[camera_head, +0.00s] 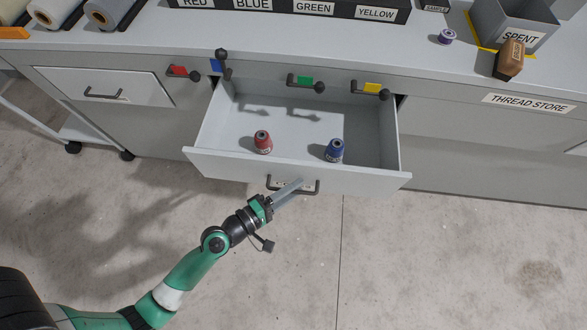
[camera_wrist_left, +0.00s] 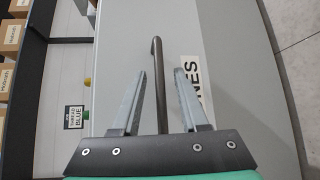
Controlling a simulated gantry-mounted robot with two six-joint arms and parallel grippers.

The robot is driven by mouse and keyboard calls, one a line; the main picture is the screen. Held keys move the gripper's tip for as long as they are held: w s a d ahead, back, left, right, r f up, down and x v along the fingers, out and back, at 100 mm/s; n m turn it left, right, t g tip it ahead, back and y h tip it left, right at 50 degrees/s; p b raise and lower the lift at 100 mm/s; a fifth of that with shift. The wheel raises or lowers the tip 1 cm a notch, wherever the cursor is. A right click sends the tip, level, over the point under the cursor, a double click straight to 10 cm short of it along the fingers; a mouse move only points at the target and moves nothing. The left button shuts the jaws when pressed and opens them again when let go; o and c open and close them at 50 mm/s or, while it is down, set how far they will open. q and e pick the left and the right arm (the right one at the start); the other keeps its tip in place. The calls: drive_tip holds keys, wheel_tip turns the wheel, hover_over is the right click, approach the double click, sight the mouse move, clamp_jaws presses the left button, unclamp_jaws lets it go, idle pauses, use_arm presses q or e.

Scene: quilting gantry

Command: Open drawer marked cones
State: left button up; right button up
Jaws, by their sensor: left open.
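The grey drawer (camera_head: 230,165) stands pulled out from the cabinet, its inside open to view. A red cone (camera_head: 263,142) and a blue cone (camera_head: 335,150) stand upright in it. Its dark bar handle (camera_head: 318,186) is on the front face, beside a white label partly hidden by my gripper. In the left wrist view the label (camera_wrist_left: 190,70) reads "NES", the rest covered by a finger. My left gripper (camera_head: 298,184) is at the handle. In the left wrist view the open fingers (camera_wrist_left: 160,75) lie on either side of the handle bar (camera_wrist_left: 157,90), with gaps showing.
A closed drawer (camera_head: 110,86) with its own handle is at the left. The floor (camera_head: 420,260) in front is clear.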

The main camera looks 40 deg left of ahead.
idle(0.4)
use_arm(q)
drive_tip(key=b+v, duration=0.2)
drive_tip(key=v, duration=0.9)
drive_tip(key=shift+s, duration=0.35)
drive_tip(key=shift+r, duration=0.1)
